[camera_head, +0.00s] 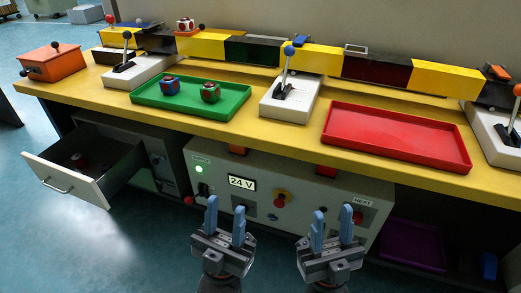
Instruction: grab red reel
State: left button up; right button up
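Several small objects with red parts are in view, and I cannot tell for certain which is the red reel. One red and white piece (185,25) sits on top of the striped beam at the back. A blue and red piece (170,86) and a green and red piece (210,91) stand on the green tray (150,100). A small reddish object (79,160) lies in the open drawer (72,187), partly in shadow. My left gripper (225,215) and my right gripper (332,220) are open and empty, in front of the control panel and apart from all these objects.
The yellow bench (290,135) carries an empty red tray (395,138), white lever boxes (291,97) and an orange box (52,63). A panel reading 24 V (242,183) is below. A purple tray (412,245) lies on the lower right shelf.

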aim_at(79, 158)
jog(key=u, duration=1.55)
